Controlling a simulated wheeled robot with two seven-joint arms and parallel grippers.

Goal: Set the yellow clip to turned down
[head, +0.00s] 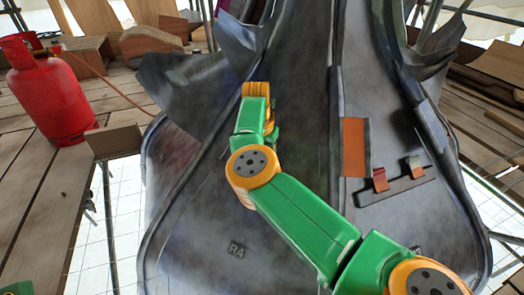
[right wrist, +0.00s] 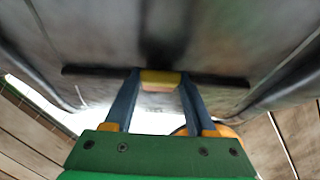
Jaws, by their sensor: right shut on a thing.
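The yellow clip (right wrist: 160,77) sits between the fingertips of my right gripper (right wrist: 160,80) in the right wrist view, against a dark strip (right wrist: 228,80) on the grey sheet. The gripper is shut on it. A paler tan part shows just below its yellow face. I cannot tell how far the clip is turned. In the head view my green right arm reaches up the left part of the dark sheet metal (head: 290,215), and its far end hides the fingertips and the clip. My left gripper is not in view.
A red clip (head: 380,180) and an orange-brown clip (head: 416,168) sit on another dark strip at the right, near an orange panel (head: 354,147). A red gas bottle (head: 50,95) stands on planks at the left. Open gaps lie beside the sheet metal.

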